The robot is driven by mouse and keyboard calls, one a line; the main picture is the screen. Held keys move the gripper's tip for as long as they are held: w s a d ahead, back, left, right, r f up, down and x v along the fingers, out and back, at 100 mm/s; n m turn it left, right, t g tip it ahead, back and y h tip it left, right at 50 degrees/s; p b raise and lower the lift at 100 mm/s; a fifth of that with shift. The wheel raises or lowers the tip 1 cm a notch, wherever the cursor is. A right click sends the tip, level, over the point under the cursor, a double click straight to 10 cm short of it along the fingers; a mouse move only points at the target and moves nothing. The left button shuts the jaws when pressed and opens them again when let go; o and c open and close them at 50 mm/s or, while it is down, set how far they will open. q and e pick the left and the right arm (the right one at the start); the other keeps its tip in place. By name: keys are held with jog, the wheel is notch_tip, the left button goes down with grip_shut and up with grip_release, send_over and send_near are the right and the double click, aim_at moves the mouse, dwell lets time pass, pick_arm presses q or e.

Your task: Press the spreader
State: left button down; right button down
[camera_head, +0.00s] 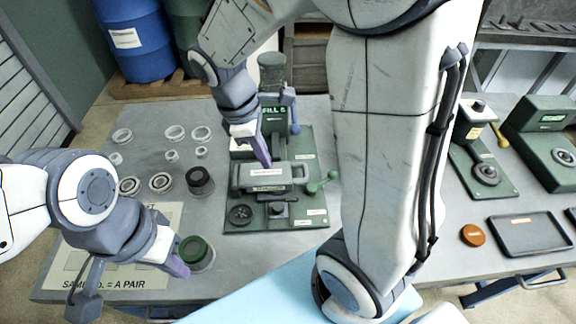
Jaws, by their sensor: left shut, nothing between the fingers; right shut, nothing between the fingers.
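A green machine marked "FILL" stands on a green base plate (290,215) in the middle of the table. On it is a grey block (285,177) with a white label, too small to read, so I cannot tell if this is the spreader. A green three-armed knob (318,186) sits at its right. My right gripper (267,160) is shut and empty, pointing down with its tips at the block's top rear edge; I cannot tell whether they touch. My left gripper (183,266) is shut and empty, low beside a green-topped jar (196,250).
Several clear rings and bearings (160,182) and a dark-topped jar (200,181) lie left of the machine. A printed sheet (120,279) is near the front left. A side table at right holds green machines (545,120), a tray (527,233) and an orange disc (473,235).

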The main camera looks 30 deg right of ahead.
jog(key=n+h, duration=0.1)
send_over(272, 175)
jog(key=d, duration=0.3)
jog(key=f, duration=0.2)
jog(key=b, duration=0.1)
jog(key=shift+s+a+f+g, duration=0.1)
jog(key=shift+s+f+g, duration=0.2)
jog(key=shift+f+g, duration=0.1)
jog(key=shift+w+d, duration=0.1)
jog(key=shift+d, duration=0.3)
jog(key=x, duration=1)
jog(key=shift+a, duration=0.1)
